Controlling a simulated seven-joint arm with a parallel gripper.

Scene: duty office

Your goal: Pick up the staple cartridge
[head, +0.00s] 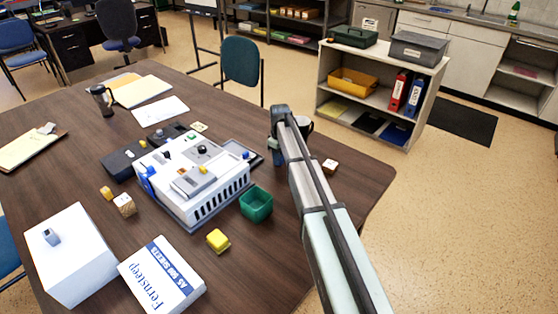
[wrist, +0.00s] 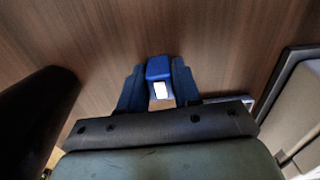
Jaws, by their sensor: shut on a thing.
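My gripper (head: 277,158) is over the right part of the dark wooden table, just right of the white machine, seen in the head view partly behind my own arm. In the wrist view my gripper (wrist: 158,88) is shut on a small blue block with a white patch and a tan lower part, which I take to be the staple cartridge (wrist: 158,70). It sits between the two blue fingers, with the wood-grain table top behind it. In the head view the cartridge is hidden or too small to make out. I cannot tell whether it touches the table.
The white machine (head: 205,193) stands left of my gripper, with a green open bin (head: 256,207) in front. A dark mug (head: 305,125) is close behind my arm. A small cube (head: 330,166) lies to the right. A yellow block (head: 218,240) and paper box (head: 162,277) are nearer.

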